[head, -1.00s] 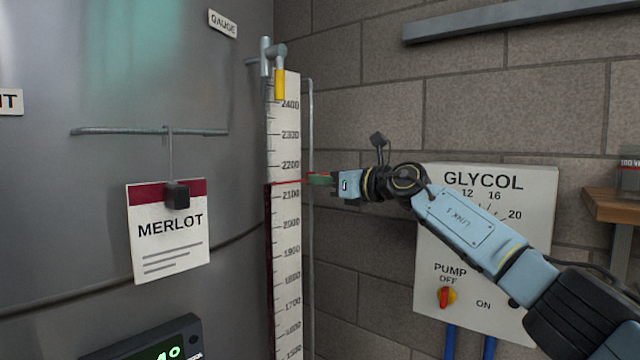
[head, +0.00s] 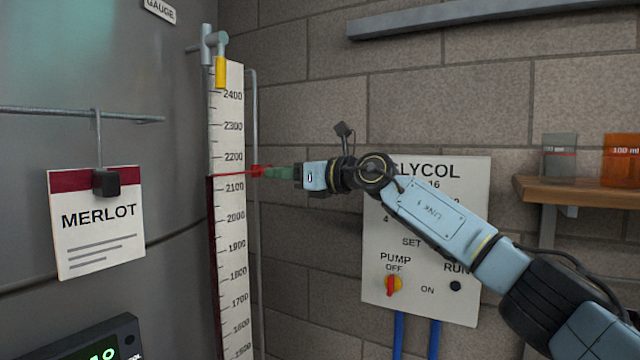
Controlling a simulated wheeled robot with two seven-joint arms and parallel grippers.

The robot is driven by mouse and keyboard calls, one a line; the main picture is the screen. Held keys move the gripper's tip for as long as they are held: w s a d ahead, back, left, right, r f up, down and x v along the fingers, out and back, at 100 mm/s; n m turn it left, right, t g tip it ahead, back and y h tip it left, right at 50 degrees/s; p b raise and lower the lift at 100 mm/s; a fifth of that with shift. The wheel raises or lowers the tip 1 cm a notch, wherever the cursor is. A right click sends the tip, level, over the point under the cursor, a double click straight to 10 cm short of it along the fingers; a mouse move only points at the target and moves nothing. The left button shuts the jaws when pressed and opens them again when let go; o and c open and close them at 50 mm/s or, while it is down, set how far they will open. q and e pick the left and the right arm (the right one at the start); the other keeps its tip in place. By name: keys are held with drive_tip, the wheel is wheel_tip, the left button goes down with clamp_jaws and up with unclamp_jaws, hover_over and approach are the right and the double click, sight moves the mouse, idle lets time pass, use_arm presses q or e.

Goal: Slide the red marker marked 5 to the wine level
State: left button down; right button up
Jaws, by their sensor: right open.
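The red marker (head: 259,170) sits at the right edge of the white gauge scale (head: 232,125), between 2100 and 2200. Its thin red pointer line runs left across the scale. The number on the marker cannot be read. The dark red wine column (head: 212,240) shows along the scale's left side, and its top looks about level with the pointer. My left gripper is not in view.
The grey tank with a MERLOT card (head: 98,222) is at left. A yellow-handled valve (head: 221,72) tops the gauge. A glycol panel (head: 425,295) hangs on the block wall behind my right arm. A wooden shelf (head: 590,191) with beakers is at right.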

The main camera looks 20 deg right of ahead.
drive_tip(key=b+v, duration=0.3)
drive_tip(key=v, duration=0.6)
